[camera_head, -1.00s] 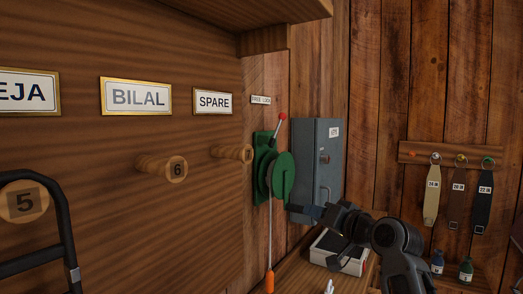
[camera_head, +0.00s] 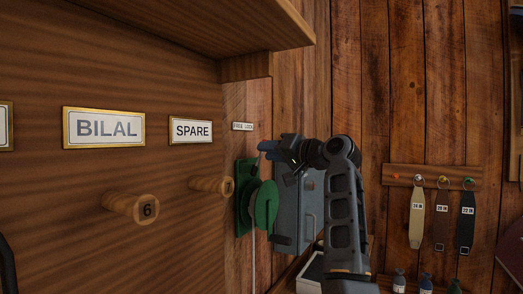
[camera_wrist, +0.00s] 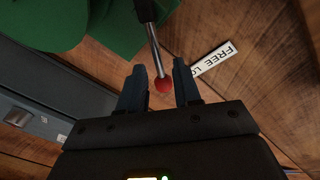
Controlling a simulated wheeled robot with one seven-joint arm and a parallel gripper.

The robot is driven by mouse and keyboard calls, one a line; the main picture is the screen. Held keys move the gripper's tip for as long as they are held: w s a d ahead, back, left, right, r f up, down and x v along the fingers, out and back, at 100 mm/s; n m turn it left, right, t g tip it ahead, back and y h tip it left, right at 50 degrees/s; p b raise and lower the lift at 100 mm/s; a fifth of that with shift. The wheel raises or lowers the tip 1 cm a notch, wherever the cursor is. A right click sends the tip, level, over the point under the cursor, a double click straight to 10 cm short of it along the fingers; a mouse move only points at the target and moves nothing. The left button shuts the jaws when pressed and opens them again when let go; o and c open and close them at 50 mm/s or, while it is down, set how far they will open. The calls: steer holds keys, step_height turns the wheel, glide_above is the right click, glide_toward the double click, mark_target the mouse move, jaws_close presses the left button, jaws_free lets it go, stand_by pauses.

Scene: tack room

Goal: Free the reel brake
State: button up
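The green reel (camera_head: 264,205) is mounted on the wooden wall, with a cord hanging below it. Its brake lever (camera_wrist: 153,45) is a thin metal rod ending in a red knob (camera_wrist: 163,84). In the wrist view the red knob sits between the two dark fingers of my gripper (camera_wrist: 160,74), with gaps on both sides. In the head view my gripper (camera_head: 266,148) is at the top of the reel and hides the knob. A small white label (camera_head: 242,126) is on the wall above the reel; in the wrist view (camera_wrist: 213,58) it reads "FREE LO…", cut off.
A grey metal box (camera_head: 311,215) stands close to the right of the reel, partly behind my arm. Wooden pegs (camera_head: 131,207) stick out from the panel at left. Straps hang from a rack (camera_head: 430,177) at right. An open white-edged tray (camera_head: 309,276) lies below.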

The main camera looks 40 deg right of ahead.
steer(key=shift+w+a, duration=0.15)
steer(key=shift+w, duration=1.4)
jaws_close()
